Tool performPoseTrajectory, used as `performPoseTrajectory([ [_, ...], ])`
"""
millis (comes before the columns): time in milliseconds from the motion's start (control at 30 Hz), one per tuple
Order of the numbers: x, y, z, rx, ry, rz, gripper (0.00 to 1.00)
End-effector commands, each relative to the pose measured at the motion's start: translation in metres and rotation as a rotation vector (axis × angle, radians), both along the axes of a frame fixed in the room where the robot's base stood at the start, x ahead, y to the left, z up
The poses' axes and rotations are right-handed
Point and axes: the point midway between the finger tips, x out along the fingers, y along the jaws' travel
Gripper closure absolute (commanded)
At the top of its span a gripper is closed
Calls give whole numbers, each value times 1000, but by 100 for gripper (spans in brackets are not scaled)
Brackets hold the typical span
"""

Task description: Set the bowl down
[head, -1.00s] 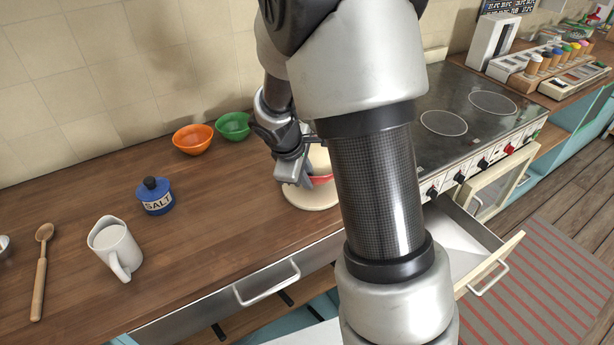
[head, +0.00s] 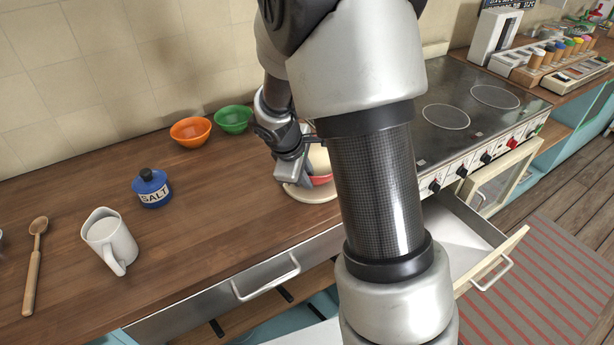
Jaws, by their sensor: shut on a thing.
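A bowl (head: 321,179), red outside and cream inside, shows partly behind my arm in the head view. It is over a round pale board (head: 312,196) on the wooden counter. My gripper (head: 297,178) is at the bowl's left side and shut on it. My arm hides the bowl's right part. I cannot tell whether the bowl's base touches the board.
An orange bowl (head: 190,131) and a green bowl (head: 233,119) stand at the wall. A blue salt jar (head: 151,188), a white jug (head: 109,241) and a wooden spoon (head: 34,265) are at left.

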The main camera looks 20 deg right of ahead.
Motion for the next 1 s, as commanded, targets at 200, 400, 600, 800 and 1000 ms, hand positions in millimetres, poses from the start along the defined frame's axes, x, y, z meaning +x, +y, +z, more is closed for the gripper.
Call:
performPoseTrajectory([
  [200, 1, 0, 1, 0, -2, 1, 100],
  [400, 1, 0, 0, 0, -2, 1, 100],
  [600, 1, 0, -3, 0, -2, 1, 100],
  [800, 1, 0, -4, 0, -2, 1, 76],
  [1000, 0, 0, -5, 0, -1, 1, 66],
])
